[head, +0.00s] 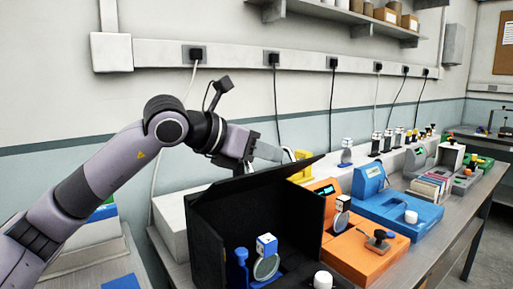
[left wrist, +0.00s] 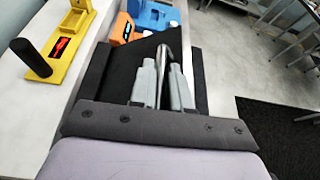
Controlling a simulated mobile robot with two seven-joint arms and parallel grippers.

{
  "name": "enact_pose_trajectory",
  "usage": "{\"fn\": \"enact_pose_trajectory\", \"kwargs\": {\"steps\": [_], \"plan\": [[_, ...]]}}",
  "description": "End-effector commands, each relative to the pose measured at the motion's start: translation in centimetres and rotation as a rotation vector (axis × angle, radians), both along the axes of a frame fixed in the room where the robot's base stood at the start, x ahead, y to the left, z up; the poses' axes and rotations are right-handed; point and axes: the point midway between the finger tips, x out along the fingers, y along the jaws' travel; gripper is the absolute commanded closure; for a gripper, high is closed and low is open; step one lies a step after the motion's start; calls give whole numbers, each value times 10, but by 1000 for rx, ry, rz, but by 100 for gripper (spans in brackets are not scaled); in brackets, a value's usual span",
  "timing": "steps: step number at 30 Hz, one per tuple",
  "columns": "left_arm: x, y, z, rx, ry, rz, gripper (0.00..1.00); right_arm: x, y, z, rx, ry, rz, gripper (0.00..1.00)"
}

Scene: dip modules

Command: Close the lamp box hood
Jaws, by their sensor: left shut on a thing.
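The lamp box (head: 265,210) is a black open-fronted box at the lower middle of the head view, with a dark hood panel (head: 310,163) tilted up along its top. Inside it stand a blue post and a round lens in a blue-and-white holder (head: 266,262). My left gripper (head: 284,154) is at the upper back of the hood, its fingers partly hidden. In the left wrist view its fingers (left wrist: 161,80) are shut around a thin grey curved bar over the black hood panel (left wrist: 140,55). What the bar joins to is unclear. My right gripper is out of view.
An orange module (head: 365,255) and a blue module (head: 400,210) stand to the right of the box on the bench. A yellow device (left wrist: 65,45) is left in the wrist view. A white knob (head: 323,280) is at the box's front. Cables hang from the wall behind.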

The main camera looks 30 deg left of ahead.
Motion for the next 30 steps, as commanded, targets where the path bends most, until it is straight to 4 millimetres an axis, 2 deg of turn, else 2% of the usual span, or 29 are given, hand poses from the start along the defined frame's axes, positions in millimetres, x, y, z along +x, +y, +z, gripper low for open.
{"fn": "enact_pose_trajectory", "kwargs": {"steps": [1,9,19,30], "plan": [[-3,-7,-9,42,-20,-6,100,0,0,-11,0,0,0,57],[-11,-29,-36,273,-117,-4,100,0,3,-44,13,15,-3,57],[-16,-40,-64,497,-208,-2,100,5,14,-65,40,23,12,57],[-17,-42,-75,498,-205,-1,100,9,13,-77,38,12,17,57]]}}
